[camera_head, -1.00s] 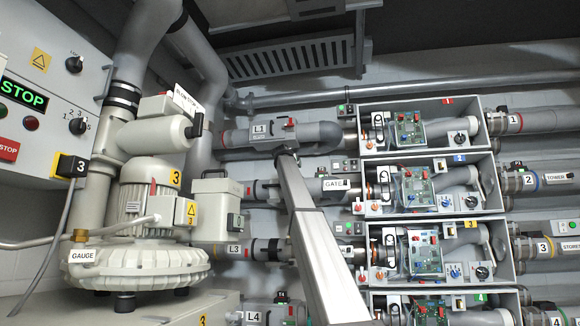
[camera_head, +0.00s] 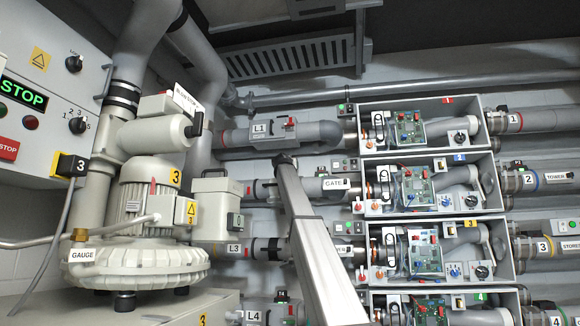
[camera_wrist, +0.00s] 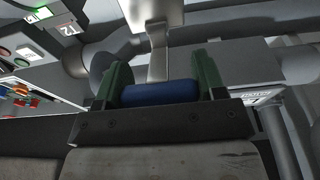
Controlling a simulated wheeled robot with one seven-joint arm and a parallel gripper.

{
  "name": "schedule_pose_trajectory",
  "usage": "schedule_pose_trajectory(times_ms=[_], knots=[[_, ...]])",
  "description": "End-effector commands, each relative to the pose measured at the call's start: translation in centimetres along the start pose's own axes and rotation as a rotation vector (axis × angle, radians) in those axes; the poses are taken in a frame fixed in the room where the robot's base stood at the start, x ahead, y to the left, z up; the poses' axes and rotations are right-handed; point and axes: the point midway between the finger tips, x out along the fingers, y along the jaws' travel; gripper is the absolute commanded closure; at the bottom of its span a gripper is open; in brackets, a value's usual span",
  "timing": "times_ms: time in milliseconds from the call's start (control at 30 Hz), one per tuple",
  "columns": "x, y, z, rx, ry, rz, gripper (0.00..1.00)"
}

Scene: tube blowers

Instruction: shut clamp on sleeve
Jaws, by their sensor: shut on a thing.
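In the wrist view, my gripper (camera_wrist: 157,88) has its two green fingers on either side of a blue cylindrical grip (camera_wrist: 160,93) and is shut on it. A light grey stem (camera_wrist: 158,62) runs from behind the grip up to a pale block (camera_wrist: 152,10). It looks like a lever handle; whether it is the clamp's, I cannot tell. The sleeve cannot be made out for sure. In the head view my arm covers the middle of the second pipe row, and my fingers and the grip are hidden there.
Pipe L1 (camera_head: 228,138) runs above my arm. A GATE label (camera_head: 334,184) is right of it, beside open boxes with circuit boards (camera_head: 417,187). The blower (camera_head: 146,215) stands at left. In the wrist view, a panel with a green light (camera_wrist: 45,13) is at upper left.

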Motion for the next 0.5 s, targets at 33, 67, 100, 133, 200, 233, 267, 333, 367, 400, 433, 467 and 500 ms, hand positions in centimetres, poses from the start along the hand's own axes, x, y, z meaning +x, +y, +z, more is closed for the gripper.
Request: schedule_pose_trajectory(times_ms=[33, 67, 100, 133, 200, 233, 267, 333, 367, 400, 433, 467, 500], knots=[[-0.2, 0.1, 0.4, -0.002, 0.028, -0.001, 0.79], [-0.3, 0.1, 0.5, -0.004, 0.045, 0.0, 0.79], [-0.3, 0.0, 0.7, -0.003, 0.068, 0.0, 0.79], [-0.3, 0.0, 0.8, -0.002, 0.084, -0.001, 0.79], [-0.4, 0.0, 0.9, -0.004, 0.12, -0.001, 0.79], [-0.4, 0.0, 1.0, -0.003, 0.135, -0.001, 0.79], [-0.4, 0.0, 1.1, -0.003, 0.149, -0.001, 0.79], [-0.4, 0.0, 1.2, -0.003, 0.18, -0.001, 0.79], [-0.5, 0.0, 1.3, -0.003, 0.193, -0.001, 0.79], [-0.5, 0.0, 1.4, -0.003, 0.209, -0.001, 0.79], [-0.5, 0.0, 1.5, -0.003, 0.221, -0.001, 0.79], [-0.5, 0.0, 1.6, -0.003, 0.232, -0.001, 0.79], [-0.5, 0.0, 1.7, -0.003, 0.247, -0.001, 0.79]])
